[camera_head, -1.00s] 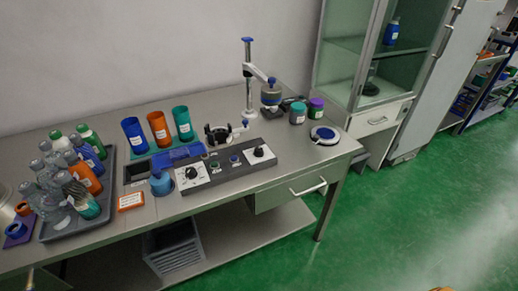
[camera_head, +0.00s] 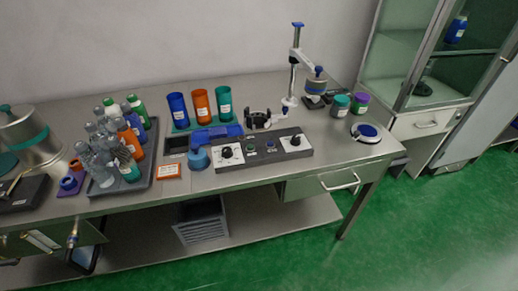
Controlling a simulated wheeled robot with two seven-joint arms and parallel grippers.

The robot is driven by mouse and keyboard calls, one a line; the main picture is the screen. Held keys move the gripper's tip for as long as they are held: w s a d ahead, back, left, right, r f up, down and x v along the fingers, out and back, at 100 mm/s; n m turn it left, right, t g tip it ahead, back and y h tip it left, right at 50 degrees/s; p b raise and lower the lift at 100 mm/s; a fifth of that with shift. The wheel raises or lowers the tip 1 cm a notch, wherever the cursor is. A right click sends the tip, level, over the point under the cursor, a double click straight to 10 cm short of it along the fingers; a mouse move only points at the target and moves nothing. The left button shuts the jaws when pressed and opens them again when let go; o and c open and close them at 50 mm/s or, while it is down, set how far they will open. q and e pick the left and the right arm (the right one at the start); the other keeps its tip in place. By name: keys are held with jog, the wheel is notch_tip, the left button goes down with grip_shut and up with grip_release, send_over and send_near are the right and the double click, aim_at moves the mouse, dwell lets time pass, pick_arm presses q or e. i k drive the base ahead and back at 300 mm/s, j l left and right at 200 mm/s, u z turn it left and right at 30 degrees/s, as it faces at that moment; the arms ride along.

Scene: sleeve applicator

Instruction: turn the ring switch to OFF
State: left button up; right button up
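A dark control panel (camera_head: 262,151) lies near the front edge of the steel bench. A black knob on a white plate (camera_head: 228,154) is at its left end. Another black knob on a white plate (camera_head: 296,142) is at its right end. Small round buttons (camera_head: 261,149) sit between the plates. The labels are too small to read, so I cannot tell which knob is the ring switch or where either points. A black ring-shaped holder (camera_head: 258,120) stands behind the panel. Neither of my grippers is in view.
A blue round jar (camera_head: 198,159) and an orange-edged card (camera_head: 168,171) are left of the panel. A grey tray (camera_head: 146,176) holds several bottles. Colored cups (camera_head: 201,104) and a stand (camera_head: 293,78) are behind. A round blue-topped device (camera_head: 366,131) is at right.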

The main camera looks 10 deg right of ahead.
aim_at(296, 141)
jog(key=i+z, duration=0.15)
jog(key=z, duration=0.3)
jog(key=i+j+z, duration=0.15)
jog(key=z, duration=0.3)
